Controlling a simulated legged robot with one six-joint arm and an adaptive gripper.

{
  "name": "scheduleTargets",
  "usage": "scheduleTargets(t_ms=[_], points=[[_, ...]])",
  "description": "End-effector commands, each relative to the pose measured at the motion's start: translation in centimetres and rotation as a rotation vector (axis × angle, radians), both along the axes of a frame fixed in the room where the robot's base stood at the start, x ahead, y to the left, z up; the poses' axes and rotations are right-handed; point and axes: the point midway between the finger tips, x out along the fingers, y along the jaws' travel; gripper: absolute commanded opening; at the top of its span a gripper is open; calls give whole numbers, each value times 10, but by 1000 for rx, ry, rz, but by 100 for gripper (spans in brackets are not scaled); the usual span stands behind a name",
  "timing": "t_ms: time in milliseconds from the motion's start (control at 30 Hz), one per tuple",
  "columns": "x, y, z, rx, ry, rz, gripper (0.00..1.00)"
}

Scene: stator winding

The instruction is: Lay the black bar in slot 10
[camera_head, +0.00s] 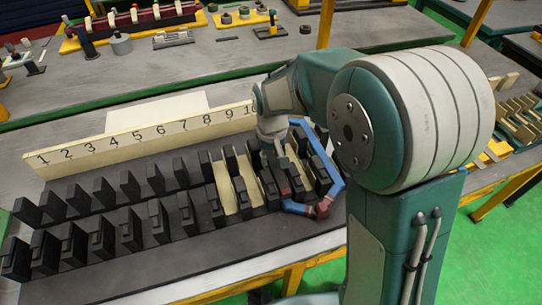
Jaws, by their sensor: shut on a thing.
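The black slotted stator block (130,215) lies along the table with two rows of black upright teeth. A pale number board (135,142) behind it reads from 1 rightward, and the last number in view, by my arm, is partly covered. Pale strips (222,180) lie in slots toward the block's right end. My gripper (279,165) is low among the teeth at that end, near the number 10 region, and is shut. The black bar in it is hardly distinguishable from the dark teeth, and its exact seating cannot be told.
A blue and red angular loop (325,206) surrounds the right end of the block, close to my gripper. A white sheet (157,112) lies behind the board. A rear bench (215,55) holds several parts. The table's front strip is clear.

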Motion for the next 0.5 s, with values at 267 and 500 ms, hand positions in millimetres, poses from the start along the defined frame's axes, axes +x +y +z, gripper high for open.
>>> scheduleTargets(t_ms=[267,500], points=[[0,0,-1,0,0,0,0],[0,0,-4,0,0,0,0]])
